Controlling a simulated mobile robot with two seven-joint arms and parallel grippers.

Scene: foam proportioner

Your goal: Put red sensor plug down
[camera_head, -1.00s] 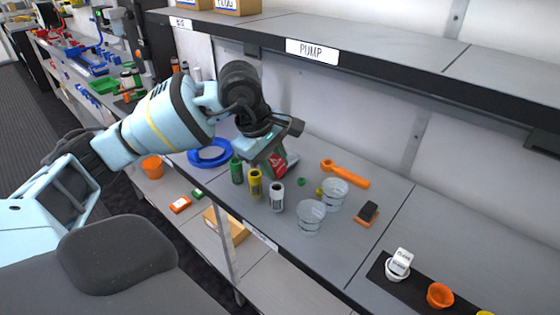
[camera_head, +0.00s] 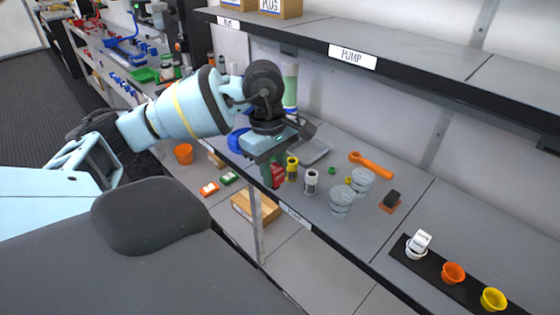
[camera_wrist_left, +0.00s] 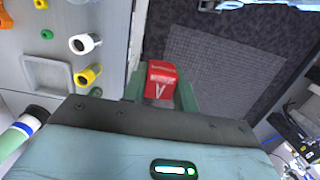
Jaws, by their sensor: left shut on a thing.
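The red sensor plug (camera_head: 278,176) is a small red block with white markings. My left gripper (camera_head: 272,172) is shut on it, with green fingers on both sides, as the left wrist view shows the plug (camera_wrist_left: 161,82) between the fingers (camera_wrist_left: 160,95). In the head view the plug hangs at the front edge of the bench, left of the yellow cylinder (camera_head: 292,168). In the wrist view dark floor lies behind and to the right of it. My right gripper is not in view.
A white cylinder (camera_head: 311,181), clear cups (camera_head: 342,200), an orange wrench (camera_head: 371,165) and a grey tray (camera_head: 311,152) stand on the bench. The PUMP shelf (camera_head: 420,75) runs above. A lower shelf holds an orange-red block (camera_head: 209,189) and a green one (camera_head: 230,178).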

